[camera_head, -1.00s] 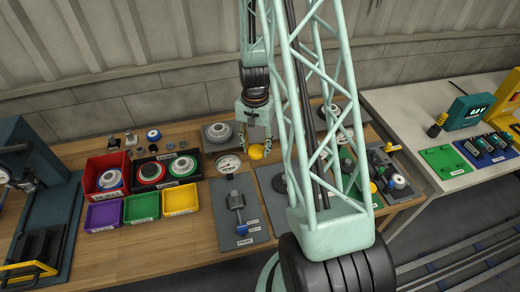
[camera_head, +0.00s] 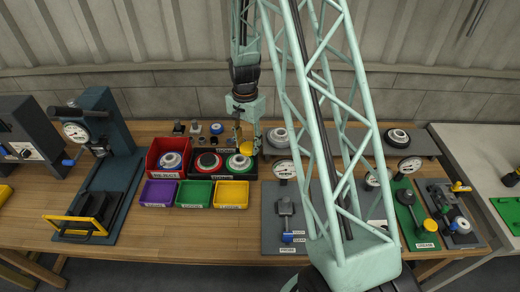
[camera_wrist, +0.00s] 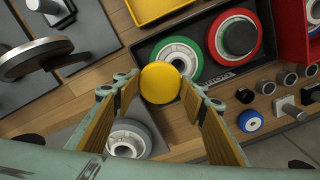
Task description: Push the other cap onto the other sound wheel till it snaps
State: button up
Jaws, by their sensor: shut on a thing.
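My gripper (camera_head: 243,138) is shut on a yellow cap (camera_wrist: 160,84), held between the two finger pads in the wrist view. The cap hangs above the bench by the right end of a black tray (camera_head: 222,176).
A red bin (camera_head: 152,158) with a wheel stands left of the tray. Purple (camera_head: 158,194), green (camera_head: 196,194) and yellow (camera_head: 231,195) bins sit in front. A grey wheel (camera_wrist: 126,139) lies beside the gripper. A dial gauge (camera_head: 284,169) and fixtures stand to the right.

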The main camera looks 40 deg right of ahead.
jog(key=w+a, duration=0.2)
jog(key=a, duration=0.1)
jog(key=shift+w+r, duration=0.1)
jog(key=shift+w, duration=0.2)
jog(key=shift+f, duration=0.2)
jog(key=b, duration=0.2)
send_over(239, 155)
jog(key=s+a, duration=0.1)
jog(key=s, duration=0.1)
jog(key=shift+s+a+f, duration=0.15)
jog(key=shift+f, duration=1.95)
jog(key=shift+f+b, duration=1.45)
dwell(1.9)
jog(key=o, duration=0.9)
jog(key=shift+r, duration=0.2)
